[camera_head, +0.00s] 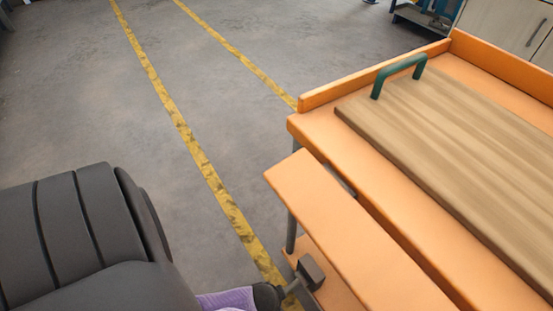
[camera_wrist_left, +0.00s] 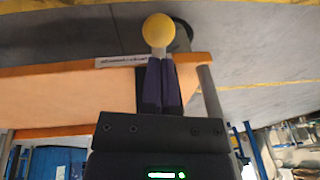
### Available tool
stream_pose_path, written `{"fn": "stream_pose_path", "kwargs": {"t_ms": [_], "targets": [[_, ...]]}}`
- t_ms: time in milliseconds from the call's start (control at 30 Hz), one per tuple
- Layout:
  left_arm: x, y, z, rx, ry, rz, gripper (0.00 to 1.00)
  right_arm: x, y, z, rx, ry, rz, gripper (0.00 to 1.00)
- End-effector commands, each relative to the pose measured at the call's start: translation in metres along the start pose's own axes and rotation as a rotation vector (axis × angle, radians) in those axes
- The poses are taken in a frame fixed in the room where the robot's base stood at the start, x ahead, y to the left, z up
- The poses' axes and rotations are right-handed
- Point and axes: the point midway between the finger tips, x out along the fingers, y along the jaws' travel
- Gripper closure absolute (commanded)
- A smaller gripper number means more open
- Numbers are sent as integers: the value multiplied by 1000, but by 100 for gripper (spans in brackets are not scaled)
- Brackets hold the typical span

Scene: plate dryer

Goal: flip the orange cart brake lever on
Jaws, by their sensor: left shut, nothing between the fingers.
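The orange cart (camera_head: 349,236) stands at the right in the head view, and its orange panel (camera_wrist_left: 70,95) fills the left of the wrist view. A yellow ball knob (camera_wrist_left: 157,30) on a short pale stem, which appears to be the brake lever, stands just beyond my fingertips. My left gripper (camera_wrist_left: 162,60) is shut and empty, its dark purple fingers overlapping the lower stem in the picture. I cannot tell whether they touch it. In the head view a dark block (camera_head: 311,271) sits by the cart's near lower side; the yellow knob is not visible there. My right gripper is not in view.
A wooden board (camera_head: 465,140) with a green handle (camera_head: 398,72) lies on the cart top. A small white label (camera_wrist_left: 122,61) is on the cart edge beside the lever. Grey floor with yellow lines (camera_head: 180,125) is open left of the cart. Cabinets (camera_head: 510,25) stand far right.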

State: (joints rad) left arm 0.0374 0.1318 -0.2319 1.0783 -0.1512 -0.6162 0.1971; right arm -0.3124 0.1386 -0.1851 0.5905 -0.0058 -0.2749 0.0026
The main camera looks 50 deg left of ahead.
Motion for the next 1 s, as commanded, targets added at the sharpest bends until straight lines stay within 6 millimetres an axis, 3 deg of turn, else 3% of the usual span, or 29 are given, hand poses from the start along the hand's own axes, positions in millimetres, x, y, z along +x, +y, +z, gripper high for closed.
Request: {"fn": "stream_pose_path", "kwargs": {"t_ms": [400,1000], "targets": [[20,4,11,0,-1,1,100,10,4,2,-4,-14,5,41],[23,4,12,0,-2,0,100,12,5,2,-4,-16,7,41]]}}
